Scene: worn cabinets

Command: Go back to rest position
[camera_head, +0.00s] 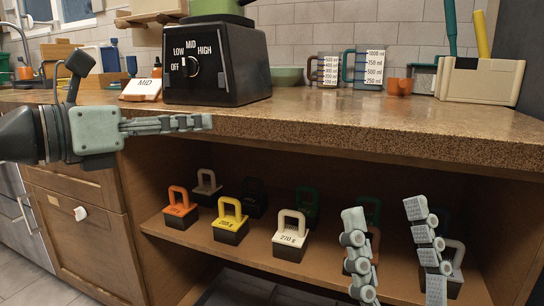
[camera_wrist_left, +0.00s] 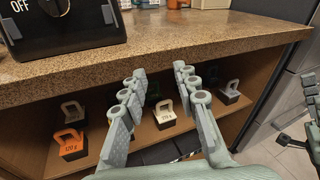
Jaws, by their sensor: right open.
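My left gripper (camera_head: 210,122) reaches in from the left, level with the counter's front edge and in front of it. In the left wrist view its two fingers (camera_wrist_left: 159,72) stand apart with nothing between them. My right gripper (camera_head: 382,210) comes up from the bottom right, in front of the open shelf. Its two fingers are spread wide and I see nothing held between them. They partly hide some weights behind them.
The granite counter (camera_head: 330,122) holds a black blender base (camera_head: 217,60), a sign, measuring cups and a beige holder (camera_head: 480,77). The shelf below bears several handled weights, including orange (camera_head: 180,210), yellow (camera_head: 230,222) and white-handled (camera_head: 291,238) ones. A drawer cabinet (camera_head: 85,230) stands at left.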

